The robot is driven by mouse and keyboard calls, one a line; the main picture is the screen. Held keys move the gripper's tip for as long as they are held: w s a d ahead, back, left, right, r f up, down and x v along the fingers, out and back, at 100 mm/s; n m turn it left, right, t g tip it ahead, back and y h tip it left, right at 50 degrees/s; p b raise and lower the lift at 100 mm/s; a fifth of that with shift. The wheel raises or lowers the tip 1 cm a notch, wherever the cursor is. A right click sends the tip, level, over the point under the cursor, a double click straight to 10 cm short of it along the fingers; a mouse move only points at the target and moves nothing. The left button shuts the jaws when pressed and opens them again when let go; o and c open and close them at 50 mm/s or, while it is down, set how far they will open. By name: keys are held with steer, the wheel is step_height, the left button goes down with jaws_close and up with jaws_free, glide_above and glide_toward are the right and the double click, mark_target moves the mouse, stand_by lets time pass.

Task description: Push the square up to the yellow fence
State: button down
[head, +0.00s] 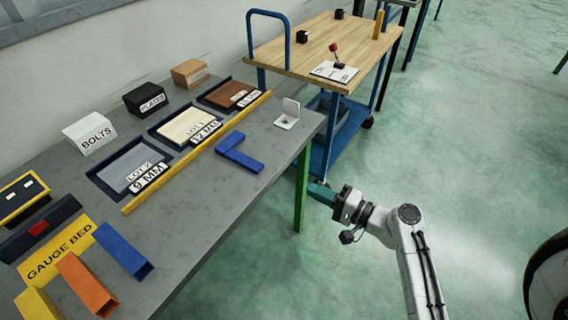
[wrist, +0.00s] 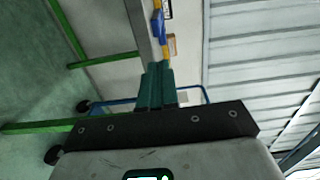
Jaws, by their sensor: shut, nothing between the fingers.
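The square (head: 241,155) is a blue L-shaped piece lying flat on the grey bench top. One leg runs roughly along the yellow fence (head: 180,168), with a narrow strip of bare bench between them. The fence is a long yellow bar in front of the sunken trays. My gripper (head: 319,192) has teal fingers, shut and empty, off the bench's right edge near its green leg, apart from the square. The wrist view shows the shut fingers (wrist: 157,85), with a small blue piece beyond that looks like the square (wrist: 157,22).
A white angled piece (head: 288,114) stands on the bench right of the square. A gauge bed (head: 60,249) with coloured blocks is at the near left. Behind the fence are trays and labelled boxes (head: 90,133). A wood-topped blue cart (head: 320,45) stands beyond the bench.

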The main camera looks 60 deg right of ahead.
mark_target(260, 163)
steer(key=w+p, duration=0.2)
steer(key=w, duration=1.2)
steer(key=shift+a, duration=0.1)
steer(key=shift+w, duration=0.1)
steer(key=w+b, duration=0.1)
steer(key=w, duration=0.2)
steer(key=shift+w+a, duration=0.1)
steer(key=shift+w, duration=0.4)
steer(key=shift+r, duration=0.2)
